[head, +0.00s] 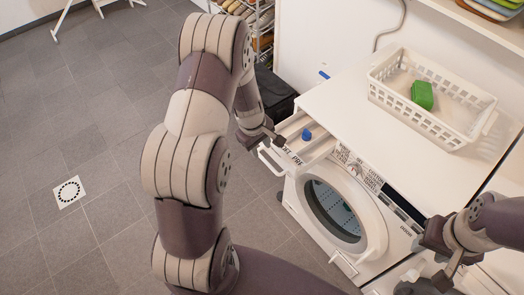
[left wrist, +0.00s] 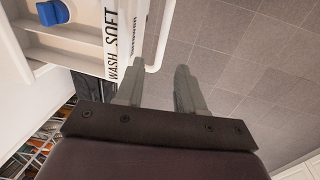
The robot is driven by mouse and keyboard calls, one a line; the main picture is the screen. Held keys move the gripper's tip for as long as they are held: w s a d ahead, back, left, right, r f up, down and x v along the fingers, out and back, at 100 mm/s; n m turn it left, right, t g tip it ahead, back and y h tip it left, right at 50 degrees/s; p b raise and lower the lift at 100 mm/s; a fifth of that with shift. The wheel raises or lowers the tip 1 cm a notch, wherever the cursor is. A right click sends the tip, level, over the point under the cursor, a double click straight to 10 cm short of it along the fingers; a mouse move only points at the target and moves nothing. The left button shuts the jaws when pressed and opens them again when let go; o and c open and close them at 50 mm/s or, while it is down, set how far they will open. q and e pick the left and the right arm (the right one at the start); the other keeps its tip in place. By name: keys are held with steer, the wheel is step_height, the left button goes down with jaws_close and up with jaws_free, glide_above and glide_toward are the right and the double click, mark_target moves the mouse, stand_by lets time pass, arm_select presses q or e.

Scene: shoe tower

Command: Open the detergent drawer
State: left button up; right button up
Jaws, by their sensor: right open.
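The detergent drawer (head: 301,137) of the white washing machine (head: 345,185) is pulled out at the machine's upper left, its inside showing with a blue piece (head: 306,134) in it. In the left wrist view the drawer (left wrist: 82,45) shows a lettered front and a white handle bar (left wrist: 162,40). My left gripper (head: 262,138) is at the drawer's front; in the left wrist view its fingers (left wrist: 157,82) are apart, close to the handle bar's end, and do not look closed on it. My right gripper (head: 430,285) is open near the machine's lower right front.
The round door (head: 335,215) is below the drawer. A shoe rack (head: 262,25) stands behind. The tiled floor (head: 80,110) at left is mostly clear.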

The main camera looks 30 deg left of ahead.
arm_select(q)
step_height(320, 180, up, 7)
steer(key=s, duration=0.1)
steer(key=shift+s+a, duration=0.15)
steer(key=shift+a, duration=0.05)
steer(key=shift+f, duration=0.1)
